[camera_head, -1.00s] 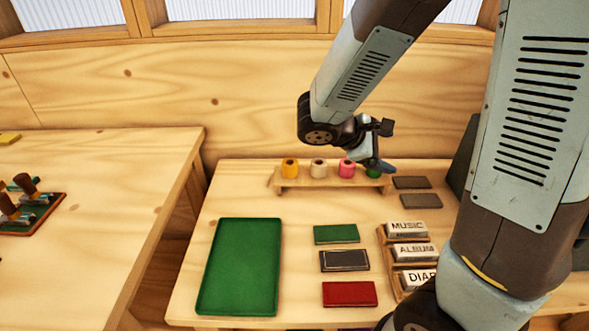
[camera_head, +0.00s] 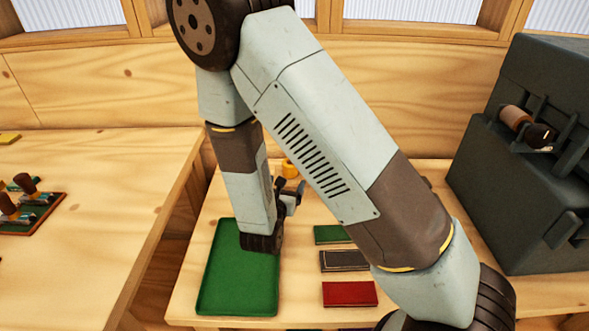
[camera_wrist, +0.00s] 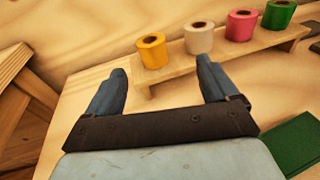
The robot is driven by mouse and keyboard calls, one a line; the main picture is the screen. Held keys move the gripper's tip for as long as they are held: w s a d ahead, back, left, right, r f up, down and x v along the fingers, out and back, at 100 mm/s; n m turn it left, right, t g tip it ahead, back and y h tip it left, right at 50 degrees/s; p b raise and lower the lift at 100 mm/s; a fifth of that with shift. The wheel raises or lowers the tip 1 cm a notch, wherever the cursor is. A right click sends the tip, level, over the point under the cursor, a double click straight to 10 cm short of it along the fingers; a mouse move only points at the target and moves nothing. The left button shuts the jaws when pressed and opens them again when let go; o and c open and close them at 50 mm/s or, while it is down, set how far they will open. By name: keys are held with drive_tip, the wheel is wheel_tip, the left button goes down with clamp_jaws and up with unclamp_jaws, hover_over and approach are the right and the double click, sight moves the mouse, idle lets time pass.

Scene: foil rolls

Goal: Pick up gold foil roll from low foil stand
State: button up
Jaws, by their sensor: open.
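The gold foil roll (camera_wrist: 152,51) stands upright at the left end of the low wooden foil stand (camera_wrist: 175,75) in the wrist view. In the head view the gold roll (camera_head: 290,168) shows just behind my gripper (camera_head: 290,192), and most of the stand is hidden by my arm. My gripper, also in the wrist view (camera_wrist: 162,78), is open and empty. Its fingers point toward the stand. The gold roll appears beyond and between the fingertips, apart from them. A white roll (camera_wrist: 199,38), a pink roll (camera_wrist: 241,26) and a green roll (camera_wrist: 278,15) stand to its right.
A green tray (camera_head: 212,290) lies at the table's front left. Green (camera_head: 330,234), grey (camera_head: 343,261) and red (camera_head: 349,294) flat blocks lie beside it. A large dark machine (camera_head: 530,170) stands on the right. A gap separates this table from the left one.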

sight(288, 168)
drive_tip(key=shift+y, duration=0.3)
drive_tip(key=x, duration=0.8)
drive_tip(key=shift+a+f, duration=0.2)
drive_tip(key=shift+a, duration=0.15)
drive_tip(key=shift+a+x, duration=0.2)
drive_tip(key=shift+x, duration=1.25)
drive_tip(key=shift+a+x, duration=0.15)
drive_tip(key=shift+x, duration=1.25)
drive_tip(key=shift+w+r, duration=0.1)
drive_tip(key=shift+r, duration=0.1)
drive_tip(key=shift+c, duration=0.5)
drive_tip(key=c, duration=1)
